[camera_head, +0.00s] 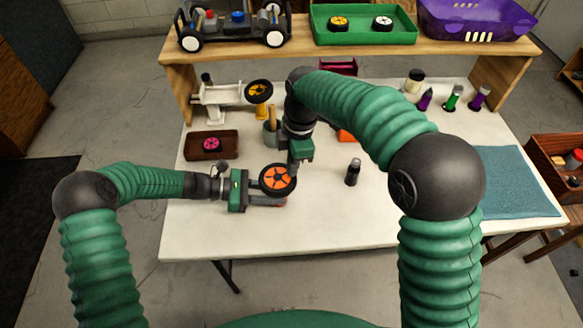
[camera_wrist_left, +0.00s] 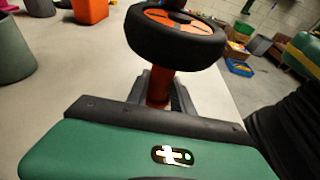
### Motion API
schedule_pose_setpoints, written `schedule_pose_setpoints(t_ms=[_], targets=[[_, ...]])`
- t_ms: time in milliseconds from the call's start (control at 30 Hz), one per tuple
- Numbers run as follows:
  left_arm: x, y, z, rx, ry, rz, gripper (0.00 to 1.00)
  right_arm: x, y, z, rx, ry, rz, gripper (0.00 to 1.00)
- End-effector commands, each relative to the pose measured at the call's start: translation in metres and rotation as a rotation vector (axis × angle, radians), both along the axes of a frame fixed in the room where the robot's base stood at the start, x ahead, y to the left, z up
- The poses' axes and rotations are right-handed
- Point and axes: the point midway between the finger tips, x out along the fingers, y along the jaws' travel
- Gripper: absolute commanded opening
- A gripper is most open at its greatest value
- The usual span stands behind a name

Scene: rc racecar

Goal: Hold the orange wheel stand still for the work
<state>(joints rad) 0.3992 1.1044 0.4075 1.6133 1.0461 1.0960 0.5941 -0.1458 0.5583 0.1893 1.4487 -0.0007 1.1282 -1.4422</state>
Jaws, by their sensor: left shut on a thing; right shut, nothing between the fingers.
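The orange wheel stand shows in the left wrist view as an orange post (camera_wrist_left: 158,88) under a black tyre. In the head view a bit of its orange base (camera_head: 281,203) shows. A wheel with an orange hub (camera_head: 277,179) sits on top of it; it also fills the upper left wrist view (camera_wrist_left: 175,42). My left gripper (camera_head: 268,197) is shut on the stand's post below the wheel. My right gripper (camera_head: 294,172) is shut and empty, pointing down at the wheel's right edge. A dark part at the hub is cut off in the wrist view.
A brown tray (camera_head: 197,154) with a pink-hubbed wheel lies at the left. A dark bottle (camera_head: 353,172) stands right of my right gripper. A teal mat (camera_head: 515,185) lies at the right. The front table is clear.

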Motion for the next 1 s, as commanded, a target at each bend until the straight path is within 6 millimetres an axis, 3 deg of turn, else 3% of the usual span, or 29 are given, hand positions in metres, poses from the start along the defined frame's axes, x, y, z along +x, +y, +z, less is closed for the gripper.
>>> schedule_pose_setpoints(t_ms=[133,333,667,767,1000], targets=[[0.000,0.000,-0.001,0.001,0.001,0.000,0.00,0.001,-0.006,0.002,0.000,-0.001,-0.001,0.00],[0.000,0.000,-0.001,0.001,0.001,0.000,0.00,0.005,-0.030,0.010,0.000,-0.001,-0.002,0.00],[0.000,0.000,-0.001,0.001,0.000,0.001,0.00,0.006,-0.030,0.015,0.000,-0.001,0.000,0.00],[0.000,0.000,-0.001,0.002,0.000,0.001,0.00,0.007,-0.031,0.028,0.001,-0.004,0.000,0.00],[0.000,0.001,-0.001,0.002,0.000,0.001,0.00,0.008,-0.037,0.083,0.001,-0.005,0.000,0.00]])
